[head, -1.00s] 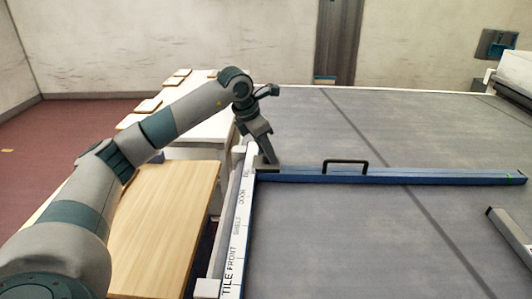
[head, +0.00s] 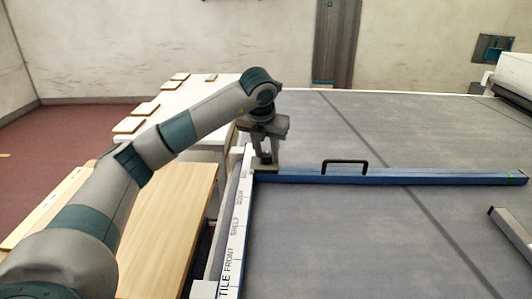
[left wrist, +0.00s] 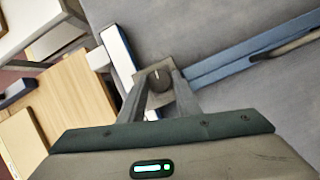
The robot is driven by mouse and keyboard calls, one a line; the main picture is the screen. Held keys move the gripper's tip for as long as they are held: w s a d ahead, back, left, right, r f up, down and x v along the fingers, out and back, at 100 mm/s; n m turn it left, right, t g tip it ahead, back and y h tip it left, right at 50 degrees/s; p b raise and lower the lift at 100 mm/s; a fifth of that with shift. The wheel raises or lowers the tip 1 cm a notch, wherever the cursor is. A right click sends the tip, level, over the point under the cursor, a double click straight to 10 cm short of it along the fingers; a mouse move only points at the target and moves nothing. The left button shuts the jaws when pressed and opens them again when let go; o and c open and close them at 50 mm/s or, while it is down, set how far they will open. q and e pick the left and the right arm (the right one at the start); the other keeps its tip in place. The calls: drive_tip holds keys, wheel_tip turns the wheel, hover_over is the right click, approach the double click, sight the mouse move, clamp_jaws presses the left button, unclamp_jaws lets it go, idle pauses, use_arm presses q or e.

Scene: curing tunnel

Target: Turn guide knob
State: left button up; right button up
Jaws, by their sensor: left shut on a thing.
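The guide knob (left wrist: 159,79) is a small dark round knob with a pale pointer mark, on a grey block at the left end of the blue guide bar (head: 400,178). My left gripper (head: 265,162) points down over that end of the bar, and its jaws are shut on the knob. In the left wrist view the two fingers of the left gripper (left wrist: 160,88) stand on either side of the knob. In the head view the fingers mostly hide the knob. My right gripper is not in view.
A black handle (head: 345,163) stands on the bar. A white scale strip (head: 234,230) with printed words such as TILE FRONT and SHELF runs along the edge of the grey belt (head: 340,240). Wooden boards (head: 165,230) lie to the left. Another bar end (head: 508,232) shows at right.

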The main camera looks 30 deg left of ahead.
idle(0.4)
use_arm(q)
drive_tip(key=o, duration=1.1)
drive_tip(key=shift+c, duration=0.2)
drive_tip(key=shift+s+d+r, duration=0.1)
drive_tip(key=shift+s+r, duration=0.1)
drive_tip(key=shift+r, duration=0.3)
drive_tip(key=v, duration=1.6)
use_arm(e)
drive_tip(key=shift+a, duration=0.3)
use_arm(q)
drive_tip(key=shift+r, duration=0.15)
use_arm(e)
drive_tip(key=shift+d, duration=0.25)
